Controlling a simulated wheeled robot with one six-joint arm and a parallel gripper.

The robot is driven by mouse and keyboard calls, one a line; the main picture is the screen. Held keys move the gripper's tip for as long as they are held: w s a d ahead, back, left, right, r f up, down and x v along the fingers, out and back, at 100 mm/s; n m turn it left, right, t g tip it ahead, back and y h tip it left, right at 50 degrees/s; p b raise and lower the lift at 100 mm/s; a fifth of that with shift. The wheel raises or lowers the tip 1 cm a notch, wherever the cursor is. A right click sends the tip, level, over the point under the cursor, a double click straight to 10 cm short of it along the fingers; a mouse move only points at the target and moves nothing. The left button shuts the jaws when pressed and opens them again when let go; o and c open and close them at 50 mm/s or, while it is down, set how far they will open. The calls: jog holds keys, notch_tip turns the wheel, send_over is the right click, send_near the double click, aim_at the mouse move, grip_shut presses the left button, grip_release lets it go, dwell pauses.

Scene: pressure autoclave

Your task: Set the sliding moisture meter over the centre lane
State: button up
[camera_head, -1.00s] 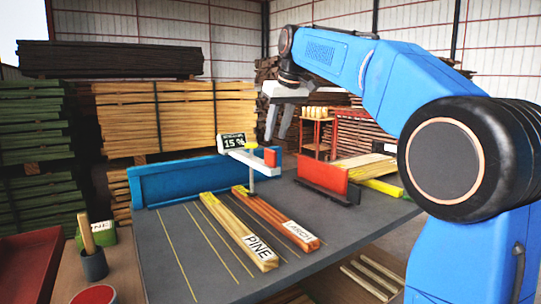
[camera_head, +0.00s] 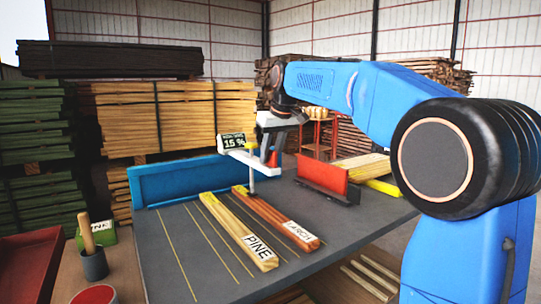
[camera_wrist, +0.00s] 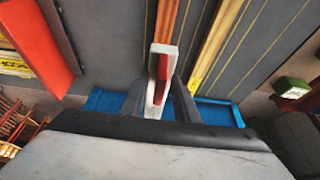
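The sliding moisture meter has a dark display reading 15 % (camera_head: 233,142) and a white arm (camera_head: 245,158) at the far side of the table. Its thin probe reaches down by the far end of the larch board (camera_head: 275,217). The pine board (camera_head: 238,230) lies to the left of it. My gripper (camera_head: 270,162) is lowered at the meter's red handle, which it partly hides. In the wrist view the red handle (camera_wrist: 161,76) and white body (camera_wrist: 152,108) lie between my two fingers (camera_wrist: 160,100), with gaps seeming to show; the fingers look open.
A blue rail (camera_head: 175,180) runs along the table's far edge. A red block (camera_head: 322,174) on a dark base stands to the right. The grey table (camera_head: 180,255) left of the pine board is bare, with yellow lines.

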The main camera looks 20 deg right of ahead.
grip_shut()
jog(key=shift+a, duration=0.1)
jog(key=s+a, duration=0.4)
jog(key=a, duration=0.9)
jog(key=shift+s, duration=0.15)
jog(key=shift+o, duration=0.9)
grip_release()
jog(key=shift+r, duration=0.1)
